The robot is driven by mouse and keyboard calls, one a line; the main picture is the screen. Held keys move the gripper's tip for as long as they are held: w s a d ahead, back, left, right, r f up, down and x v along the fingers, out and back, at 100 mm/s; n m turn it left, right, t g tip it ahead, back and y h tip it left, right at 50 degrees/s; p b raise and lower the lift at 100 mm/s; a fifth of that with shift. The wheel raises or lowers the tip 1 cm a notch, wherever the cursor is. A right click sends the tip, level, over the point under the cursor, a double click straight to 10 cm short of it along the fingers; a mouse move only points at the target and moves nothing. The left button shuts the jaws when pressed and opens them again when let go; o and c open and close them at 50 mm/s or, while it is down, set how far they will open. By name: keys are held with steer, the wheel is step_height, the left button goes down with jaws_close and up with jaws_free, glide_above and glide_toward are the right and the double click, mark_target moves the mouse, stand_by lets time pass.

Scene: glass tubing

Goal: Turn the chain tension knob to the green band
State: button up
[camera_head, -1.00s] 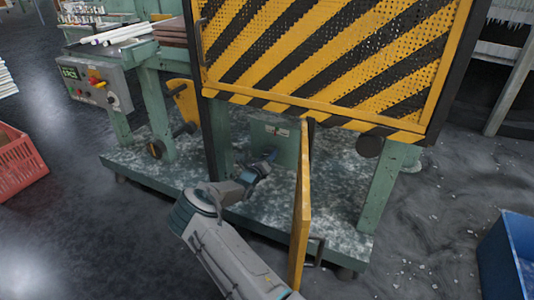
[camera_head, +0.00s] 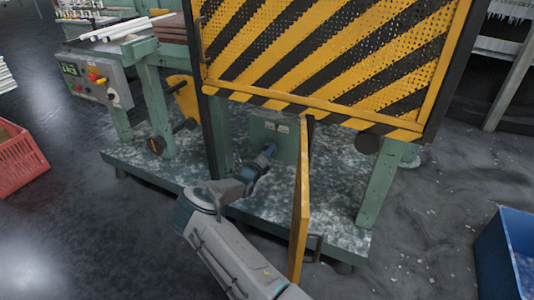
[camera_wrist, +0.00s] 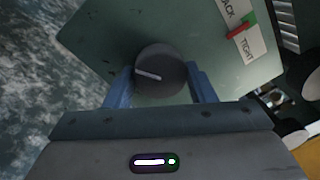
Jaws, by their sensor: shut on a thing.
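The chain tension knob (camera_wrist: 160,69) is round and dark grey with a white pointer line. It sits on a green box (camera_head: 274,136) under the machine, which also fills much of the wrist view (camera_wrist: 110,40). The pointer line lies on the knob's left side in the wrist view, away from the label. The white label (camera_wrist: 247,42) reads TIGHT and part of SLACK, with a green band (camera_wrist: 236,18) and a red band beside it. My gripper (camera_wrist: 160,88) is shut on the knob, a blue finger on each side. In the head view my gripper (camera_head: 265,155) reaches the box.
An open yellow door (camera_head: 301,205) stands edge-on just right of my arm. A striped yellow-black guard (camera_head: 330,60) hangs above. A green leg (camera_head: 378,185) stands to the right. A red crate (camera_head: 20,165) and a blue bin (camera_head: 507,255) lie at the sides.

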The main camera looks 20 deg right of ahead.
steer(key=o, duration=1)
steer(key=p+v, duration=0.2)
steer(key=v, duration=1.1)
steer(key=shift+s+a, duration=0.3)
steer(key=shift+r, duration=0.1)
